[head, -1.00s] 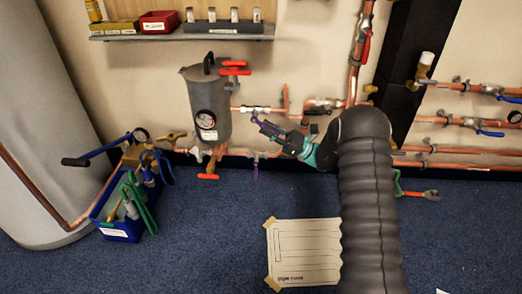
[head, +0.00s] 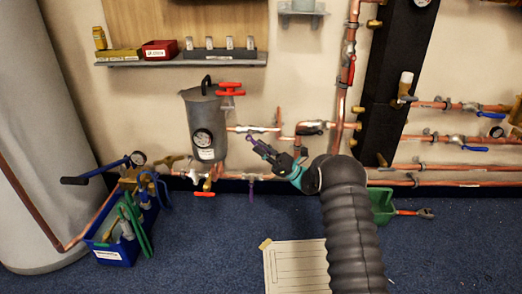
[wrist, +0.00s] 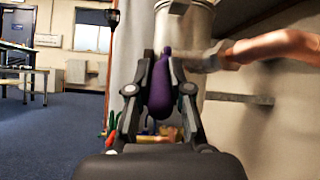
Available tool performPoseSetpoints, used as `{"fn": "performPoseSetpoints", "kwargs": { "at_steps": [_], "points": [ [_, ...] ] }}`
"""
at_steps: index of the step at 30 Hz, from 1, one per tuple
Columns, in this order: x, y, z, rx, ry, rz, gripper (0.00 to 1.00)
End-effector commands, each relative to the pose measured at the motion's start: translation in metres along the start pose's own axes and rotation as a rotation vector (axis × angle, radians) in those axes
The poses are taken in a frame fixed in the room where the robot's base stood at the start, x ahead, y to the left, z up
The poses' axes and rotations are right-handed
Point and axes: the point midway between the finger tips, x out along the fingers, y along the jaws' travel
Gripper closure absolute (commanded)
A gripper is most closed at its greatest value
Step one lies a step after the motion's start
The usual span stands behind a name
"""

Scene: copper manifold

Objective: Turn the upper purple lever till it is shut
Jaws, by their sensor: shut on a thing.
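The upper purple lever (head: 256,145) sits at the valve on the upper copper pipe right of the grey canister. It slants down to the right, away from the valve, in the head view. My gripper (head: 276,157) is shut on its outer part. In the wrist view the purple lever (wrist: 160,88) stands between the two dark fingers of my gripper (wrist: 160,62). The fingers hide part of the lever in the head view. A lower purple lever (head: 251,190) hangs down from the bottom pipe, below my gripper and apart from it.
The grey canister (head: 204,125) with a gauge and red handles is close on the left. Copper pipes with blue levers (head: 474,149) run along the wall at right. A blue toolbox (head: 118,250) stands on the floor at left. A paper sheet (head: 297,268) lies on the carpet.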

Motion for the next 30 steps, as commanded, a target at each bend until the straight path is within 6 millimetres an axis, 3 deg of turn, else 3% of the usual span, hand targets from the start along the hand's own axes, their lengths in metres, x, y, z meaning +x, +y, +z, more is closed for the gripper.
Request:
{"fn": "performPoseSetpoints", "kwargs": {
  "at_steps": [1, 2, 4, 5, 17, 30],
  "points": [
    [0.002, 0.000, 0.000, -0.001, 0.001, 0.001, 1.00],
    [0.002, 0.000, 0.000, -0.001, 0.001, 0.001, 0.76],
    [0.001, 0.000, 0.000, -0.001, 0.001, 0.001, 0.59],
    [0.001, 0.000, 0.000, -0.001, 0.001, 0.001, 0.56],
    [0.004, -0.001, 0.006, -0.002, 0.000, 0.001, 0.56],
    [0.051, -0.009, 0.061, -0.003, 0.000, 0.003, 0.56]
  ]
}}
